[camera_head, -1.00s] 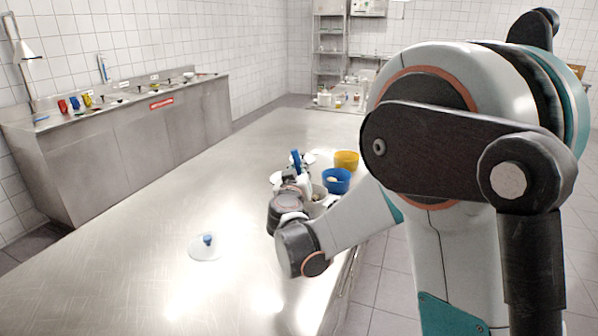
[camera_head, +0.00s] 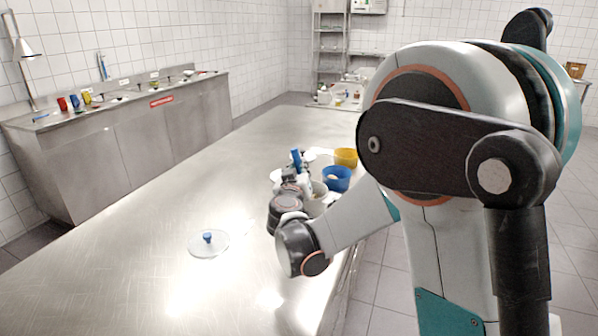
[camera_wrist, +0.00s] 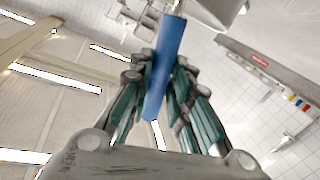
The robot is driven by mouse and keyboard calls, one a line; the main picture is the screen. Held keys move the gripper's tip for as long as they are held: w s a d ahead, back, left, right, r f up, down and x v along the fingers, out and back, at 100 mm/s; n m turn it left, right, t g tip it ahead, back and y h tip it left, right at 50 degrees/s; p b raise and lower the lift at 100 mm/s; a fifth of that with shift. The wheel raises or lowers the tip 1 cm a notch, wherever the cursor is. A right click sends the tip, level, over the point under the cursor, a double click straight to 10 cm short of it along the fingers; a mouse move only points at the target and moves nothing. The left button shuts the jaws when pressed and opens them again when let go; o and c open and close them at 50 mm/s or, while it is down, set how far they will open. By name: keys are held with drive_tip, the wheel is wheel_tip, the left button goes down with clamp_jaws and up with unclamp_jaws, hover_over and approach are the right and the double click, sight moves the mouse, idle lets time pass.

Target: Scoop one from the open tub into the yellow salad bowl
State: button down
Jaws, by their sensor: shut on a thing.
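My gripper (camera_wrist: 158,82) is shut on a blue handle (camera_wrist: 168,62), which stands between its fingers in the wrist view. In the head view the blue handle (camera_head: 296,159) rises upright by the tubs and bowls. The scooping end of this tool cannot be made out. The yellow salad bowl (camera_head: 345,155) stands at the far end of the group, beyond a blue bowl (camera_head: 336,183). A pale tub (camera_head: 319,199) is right beside my gripper, partly hidden by my arm. Its contents are too small to tell.
A clear round lid with a blue knob (camera_head: 208,240) lies on the steel table (camera_head: 130,265). White dishes (camera_head: 277,175) sit just left of my gripper. The table's left and front are otherwise free. A steel counter (camera_head: 120,125) with small coloured items runs along the left wall.

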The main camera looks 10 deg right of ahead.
idle(0.4)
wheel_tip(320, 180, up, 12)
drive_tip(key=p, duration=0.8)
drive_tip(key=shift+r+p, duration=0.2)
drive_tip(key=shift+p, duration=0.15)
idle(0.4)
